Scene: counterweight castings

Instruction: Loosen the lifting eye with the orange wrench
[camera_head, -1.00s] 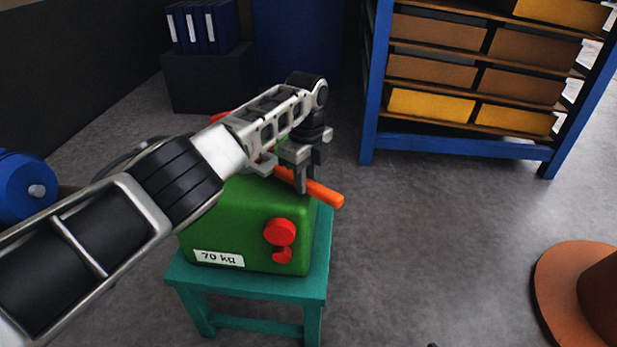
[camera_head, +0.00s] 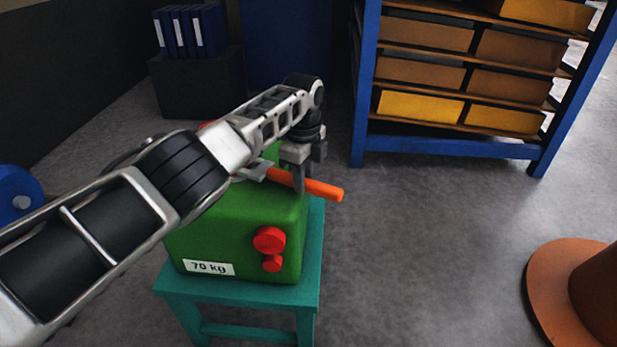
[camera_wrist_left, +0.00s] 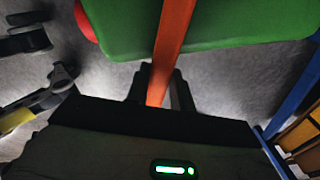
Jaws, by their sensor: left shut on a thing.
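The orange wrench (camera_head: 322,189) lies across the top of the green casting (camera_head: 222,240), its handle end sticking out past the casting's right side. My left gripper (camera_head: 299,184) is shut on the wrench handle from above. In the left wrist view the orange handle (camera_wrist_left: 172,40) runs up from between the fingers (camera_wrist_left: 160,88) over the green casting (camera_wrist_left: 225,22). The casting carries a "70 kg" label and red knobs (camera_head: 269,240) on its front. My right gripper is not in view.
The casting stands on a teal stool (camera_head: 240,291). A blue shelf rack (camera_head: 450,147) with brown and yellow boxes stands at the back right. A brown round-based object (camera_head: 548,285) is at the lower right. Grey floor between them is clear.

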